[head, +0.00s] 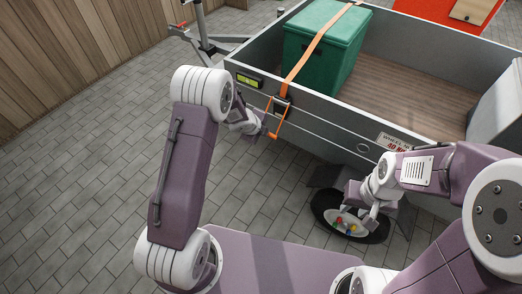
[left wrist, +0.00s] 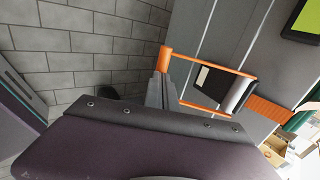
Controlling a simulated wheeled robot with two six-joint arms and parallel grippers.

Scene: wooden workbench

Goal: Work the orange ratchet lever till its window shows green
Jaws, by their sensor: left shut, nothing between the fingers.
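The orange ratchet lever (head: 279,134) hangs on the trailer's side board, below the dark ratchet body (head: 281,103). In the left wrist view the lever is an orange frame (left wrist: 213,64) around the dark ratchet body (left wrist: 236,94). A pale patch (left wrist: 202,77) shows on the ratchet; I cannot tell whether it is the window. My left gripper (left wrist: 162,82) is shut and empty, its fingertips close beside the lever's end bar (left wrist: 166,60); I cannot tell whether they touch. My right gripper (head: 370,219) is in front of the wheel, its jaw state unclear.
An orange strap (head: 315,47) runs over a green box (head: 323,42) in the grey trailer (head: 330,129). A black-framed yellow-green panel (head: 249,81) sits left of the ratchet. The wheel (head: 322,208) is below. Paved floor (head: 80,170) is clear at left.

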